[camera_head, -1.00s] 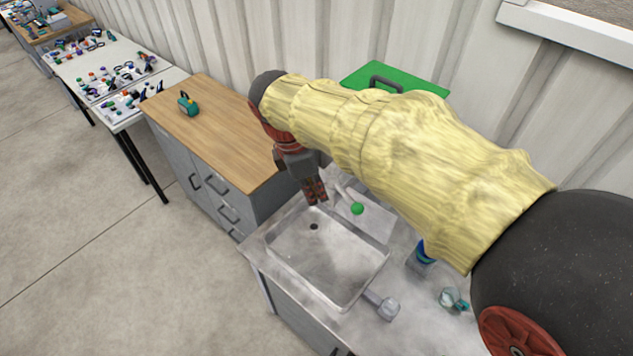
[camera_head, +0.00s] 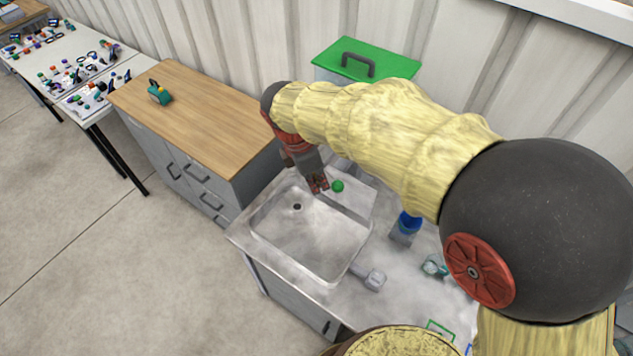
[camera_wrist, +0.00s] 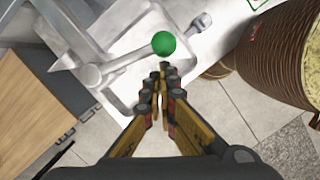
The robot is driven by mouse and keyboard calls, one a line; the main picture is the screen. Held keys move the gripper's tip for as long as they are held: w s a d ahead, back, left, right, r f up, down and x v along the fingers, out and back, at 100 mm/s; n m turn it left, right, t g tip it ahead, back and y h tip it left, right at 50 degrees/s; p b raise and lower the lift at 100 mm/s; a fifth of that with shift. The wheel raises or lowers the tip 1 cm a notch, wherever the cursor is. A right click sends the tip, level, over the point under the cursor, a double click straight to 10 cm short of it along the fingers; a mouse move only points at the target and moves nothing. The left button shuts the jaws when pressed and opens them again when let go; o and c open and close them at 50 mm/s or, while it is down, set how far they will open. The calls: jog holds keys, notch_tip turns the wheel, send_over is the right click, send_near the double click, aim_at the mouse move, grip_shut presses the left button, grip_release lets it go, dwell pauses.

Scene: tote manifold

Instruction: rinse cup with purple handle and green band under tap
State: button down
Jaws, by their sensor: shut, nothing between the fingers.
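A steel sink basin (camera_head: 300,238) is set in the counter, and it looks empty. A green ball knob (camera_head: 338,186) is at the tap, by the basin's back edge. In the wrist view, the green knob (camera_wrist: 164,43) is just beyond my fingertips, with the grey tap (camera_wrist: 92,75) to its left. My gripper (camera_head: 318,186) is shut and empty, pointing down beside the knob; its closed fingers also show in the wrist view (camera_wrist: 164,72). I cannot tell whether they touch the knob. No cup with a purple handle and green band can be made out.
A blue container (camera_head: 408,226) and a small clear item with teal parts (camera_head: 434,266) stand right of the basin. A grey fitting (camera_head: 374,279) is at its right rim. A wooden-topped cabinet (camera_head: 200,105) adjoins on the left. A green-lidded box (camera_head: 365,60) is behind my arm.

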jog(key=d+n, duration=0.1)
jog(key=w+d+n+p, duration=0.1)
jog(key=shift+w+d+n+t, duration=0.2)
jog(key=shift+d+n+t, duration=0.1)
jog(key=shift+d, duration=0.05)
jog(key=shift+s, duration=0.1)
